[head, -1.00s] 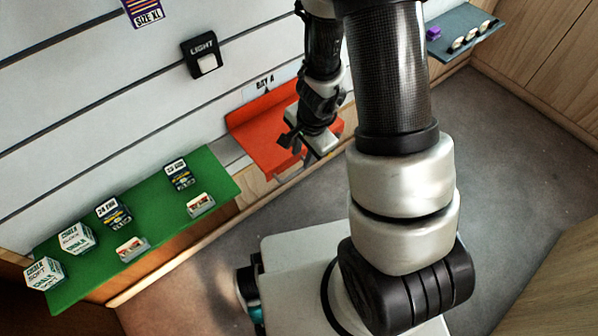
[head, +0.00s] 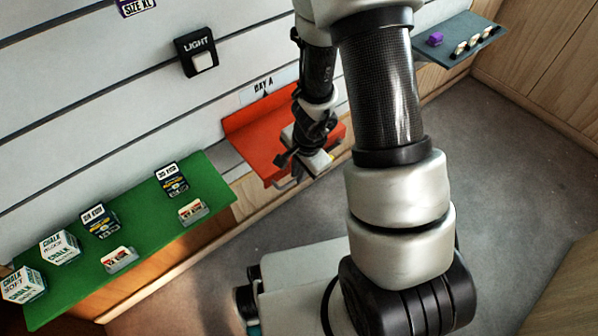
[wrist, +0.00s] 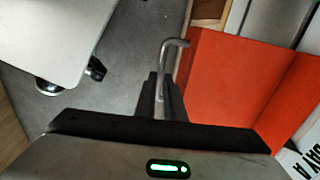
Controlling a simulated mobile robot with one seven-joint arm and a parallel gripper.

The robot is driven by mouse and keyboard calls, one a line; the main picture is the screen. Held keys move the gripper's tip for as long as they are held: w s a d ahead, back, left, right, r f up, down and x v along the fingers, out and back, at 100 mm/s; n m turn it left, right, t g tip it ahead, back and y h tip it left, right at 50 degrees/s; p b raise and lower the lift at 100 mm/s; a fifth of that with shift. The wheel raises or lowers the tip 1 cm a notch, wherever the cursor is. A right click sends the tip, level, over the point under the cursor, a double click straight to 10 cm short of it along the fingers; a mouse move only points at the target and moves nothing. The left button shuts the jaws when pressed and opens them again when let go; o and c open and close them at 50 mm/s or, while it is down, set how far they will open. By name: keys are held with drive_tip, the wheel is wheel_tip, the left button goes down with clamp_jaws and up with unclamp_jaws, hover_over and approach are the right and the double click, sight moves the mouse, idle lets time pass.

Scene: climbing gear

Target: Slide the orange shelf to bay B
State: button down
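The orange shelf (head: 252,135) hangs on the slatted wall under a label reading BAY A (head: 263,87). It fills the right side of the wrist view (wrist: 235,75). A bent metal handle (wrist: 175,43) sticks out from its front edge and also shows in the head view (head: 288,183). My gripper (wrist: 161,92) is at this handle, with the bar between its two dark, close-set fingers; it looks shut on it. In the head view my gripper (head: 300,170) is at the shelf's front edge, and my arm hides the shelf's right part. No bay B label is visible.
A green shelf (head: 145,225) with chalk boxes and small packs stands left of the orange one, close to it. A grey shelf (head: 455,50) with small items is at the far right. A light switch (head: 198,55) is on the wall. Grey floor (head: 500,180) is open at right.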

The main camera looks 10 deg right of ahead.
drive_tip(key=w+d+p, duration=0.1)
drive_tip(key=w+d, duration=0.3)
drive_tip(key=d, duration=0.5)
drive_tip(key=w+d+p, duration=0.2)
drive_tip(key=w+d, duration=0.2)
drive_tip(key=d, duration=0.5)
drive_tip(key=shift+w+d, duration=0.15)
drive_tip(key=shift+w, duration=0.2)
drive_tip(key=c, duration=1.8)
unclamp_jaws()
drive_tip(key=shift+c, duration=0.2)
drive_tip(key=shift+r, duration=0.1)
wheel_tip(320, 180, up, 17)
drive_tip(key=s+d+p, duration=0.1)
drive_tip(key=s+p, duration=0.2)
drive_tip(key=p, duration=0.2)
drive_tip(key=shift+d, duration=0.1)
